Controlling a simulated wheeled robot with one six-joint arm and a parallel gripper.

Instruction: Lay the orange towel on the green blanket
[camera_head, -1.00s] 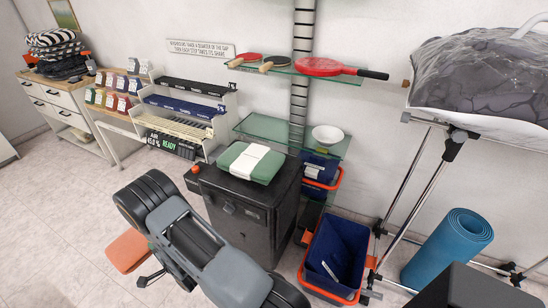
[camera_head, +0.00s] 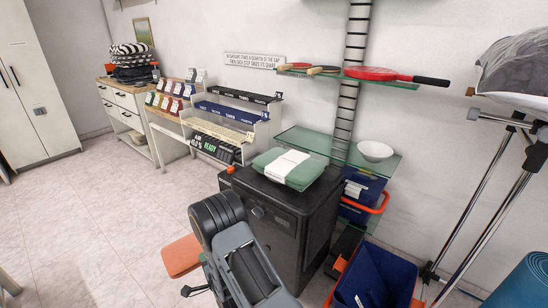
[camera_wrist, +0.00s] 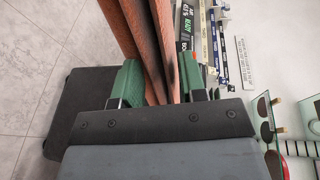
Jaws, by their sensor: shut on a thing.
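The orange towel (camera_wrist: 160,40) is folded and pinched between the green fingers of my gripper (camera_wrist: 158,80) in the wrist view. In the head view the towel (camera_head: 180,257) hangs above the floor at lower left, partly hidden by my arm, which also mostly hides the gripper. The green blanket (camera_head: 268,158) is folded, with a white band around it, and lies on top of the black cabinet (camera_head: 318,212). The towel is to the left of the cabinet and apart from the blanket.
A stepped rack (camera_head: 240,118) with small goods stands left of the cabinet. A blue crate (camera_head: 378,278) and metal stand (camera_head: 485,195) are at right. Floor (camera_head: 90,215) at left is clear.

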